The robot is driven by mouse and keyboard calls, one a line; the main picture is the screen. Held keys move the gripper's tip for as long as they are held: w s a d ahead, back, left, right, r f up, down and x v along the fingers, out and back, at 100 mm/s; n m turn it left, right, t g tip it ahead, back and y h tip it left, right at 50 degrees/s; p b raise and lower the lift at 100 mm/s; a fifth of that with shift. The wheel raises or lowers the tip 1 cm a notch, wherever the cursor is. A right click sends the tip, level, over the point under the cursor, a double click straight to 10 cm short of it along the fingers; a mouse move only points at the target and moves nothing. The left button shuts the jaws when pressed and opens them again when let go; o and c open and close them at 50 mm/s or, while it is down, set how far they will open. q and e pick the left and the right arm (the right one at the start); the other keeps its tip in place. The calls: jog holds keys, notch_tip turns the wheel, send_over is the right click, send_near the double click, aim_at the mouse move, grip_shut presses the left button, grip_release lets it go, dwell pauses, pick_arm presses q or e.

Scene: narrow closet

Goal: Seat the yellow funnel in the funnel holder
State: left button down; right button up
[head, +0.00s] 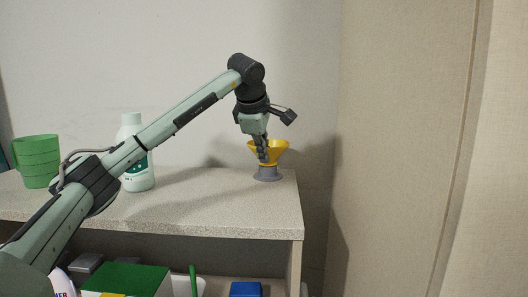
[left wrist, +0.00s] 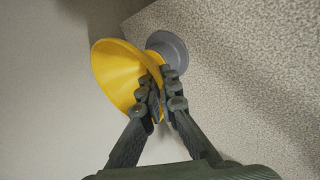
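The yellow funnel (head: 281,150) is upright, wide mouth up, directly over the grey funnel holder (head: 268,174) near the right end of the counter. Its narrow lower end meets the holder's top; I cannot tell how deep it sits. My left gripper (head: 263,156) points down with its fingers closed on the funnel's wall. The left wrist view shows the funnel (left wrist: 115,75) beside the fingers (left wrist: 163,95), which hide part of its wall, and the holder's round grey base (left wrist: 170,46) behind it. My right gripper is not in view.
The speckled counter (head: 220,205) has its right edge close to the holder. A white bottle (head: 131,130) and a green cup (head: 36,161) stand at the left. A green box (head: 126,279) and a blue item (head: 245,289) are below. A beige panel (head: 405,150) rises at right.

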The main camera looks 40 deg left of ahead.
pick_arm(q)
jog(key=c, duration=2.3)
grip_release()
jog(key=o, duration=0.7)
jog(key=shift+c, duration=0.2)
jog(key=v, duration=1.2)
jog(key=shift+a, duration=0.1)
